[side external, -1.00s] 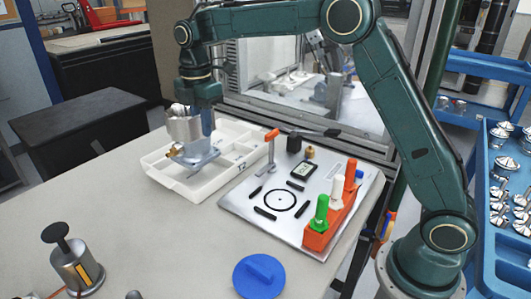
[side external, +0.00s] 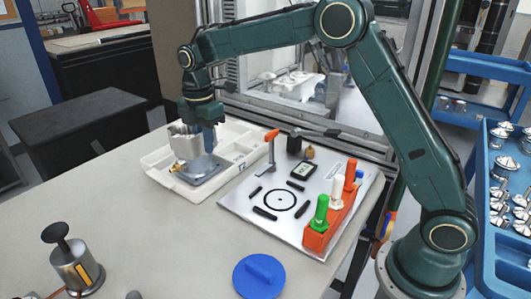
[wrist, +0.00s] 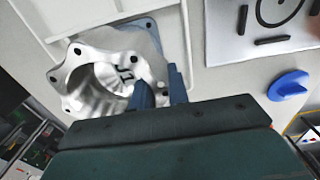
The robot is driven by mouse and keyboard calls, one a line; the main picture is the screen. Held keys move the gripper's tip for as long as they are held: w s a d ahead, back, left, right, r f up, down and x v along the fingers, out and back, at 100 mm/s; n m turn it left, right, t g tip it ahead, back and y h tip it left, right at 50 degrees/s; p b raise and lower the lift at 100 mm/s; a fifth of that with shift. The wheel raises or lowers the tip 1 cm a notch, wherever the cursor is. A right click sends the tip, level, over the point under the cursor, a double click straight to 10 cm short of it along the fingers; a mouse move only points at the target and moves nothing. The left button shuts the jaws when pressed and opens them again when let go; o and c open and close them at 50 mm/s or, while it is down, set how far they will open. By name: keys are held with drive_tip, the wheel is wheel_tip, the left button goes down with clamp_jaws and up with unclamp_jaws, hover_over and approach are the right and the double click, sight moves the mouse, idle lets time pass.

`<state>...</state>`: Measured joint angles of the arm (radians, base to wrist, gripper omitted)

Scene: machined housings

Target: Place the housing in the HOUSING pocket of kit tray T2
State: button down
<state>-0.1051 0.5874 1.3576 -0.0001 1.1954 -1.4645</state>
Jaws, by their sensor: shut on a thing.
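The housing (side external: 184,143) is a silvery machined part with a round open bore, a flat flange and a brass fitting low on its left side. My gripper (side external: 207,140) is shut on its wall, and the blue fingers also show in the wrist view (wrist: 164,92). No tray label is readable.
A metal fixture plate (side external: 236,204) with green, white and orange-red handles (side external: 320,212) stands right of the tray. A blue disc (side external: 259,276) lies in front. A plunger-topped can (side external: 75,262) stands at front left. The table between them is clear.

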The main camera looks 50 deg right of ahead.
drive_tip(key=c, duration=1.7)
unclamp_jaws()
drive_tip(key=shift+f, duration=0.15)
drive_tip(key=o, duration=0.4)
drive_tip(key=shift+c, duration=0.2)
drive_tip(key=shift+r, duration=0.2)
wheel_tip(320, 180, up, 12)
drive_tip(key=shift+f, duration=0.25)
drive_tip(key=shift+r, duration=0.25)
